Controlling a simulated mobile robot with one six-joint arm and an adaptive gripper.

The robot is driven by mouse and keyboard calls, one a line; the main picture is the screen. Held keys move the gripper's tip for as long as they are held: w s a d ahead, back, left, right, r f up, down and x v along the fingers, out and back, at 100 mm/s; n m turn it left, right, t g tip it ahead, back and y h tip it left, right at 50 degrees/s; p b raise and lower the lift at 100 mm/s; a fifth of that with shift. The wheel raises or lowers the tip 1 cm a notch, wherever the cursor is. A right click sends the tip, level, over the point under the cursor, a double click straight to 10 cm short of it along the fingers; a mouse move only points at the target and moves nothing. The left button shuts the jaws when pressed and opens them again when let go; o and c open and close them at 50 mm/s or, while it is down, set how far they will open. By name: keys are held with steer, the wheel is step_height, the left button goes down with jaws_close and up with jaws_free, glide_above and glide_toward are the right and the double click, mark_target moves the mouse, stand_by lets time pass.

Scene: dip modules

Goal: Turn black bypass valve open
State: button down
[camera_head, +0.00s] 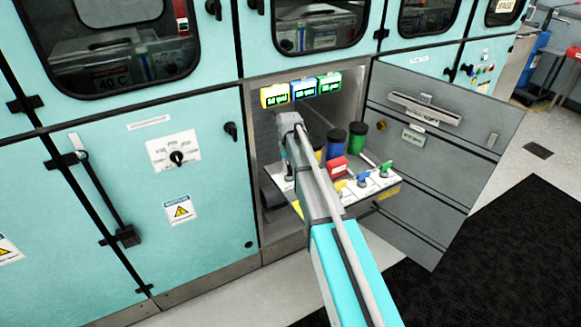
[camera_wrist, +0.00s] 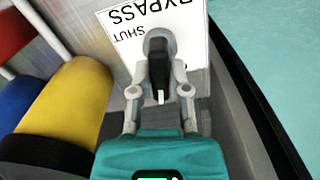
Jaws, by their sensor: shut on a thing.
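The black bypass valve handle (camera_wrist: 158,52) is between the two fingers of my gripper (camera_wrist: 160,92) in the wrist view, and the fingers are closed on it. Behind it is a white label plate (camera_wrist: 117,34) with the words BYPASS and SHUT, upside down in this view. The word for the open position does not show; the handle and fingers cover part of the plate. In the head view my arm reaches into the open cabinet bay, and my gripper is over the left end of the slide-out valve panel (camera_head: 371,191), where the arm hides most of the handle.
Yellow, blue and green valves (camera_head: 386,166) sit further right on the panel. The open grey door (camera_head: 430,165) bounds the right side. Teal cabinet doors (camera_head: 165,225) stand left.

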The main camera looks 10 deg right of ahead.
steer(key=shift+n, duration=1.2)
steer(key=c, duration=0.6)
jaws_free()
steer(key=shift+s, duration=0.1)
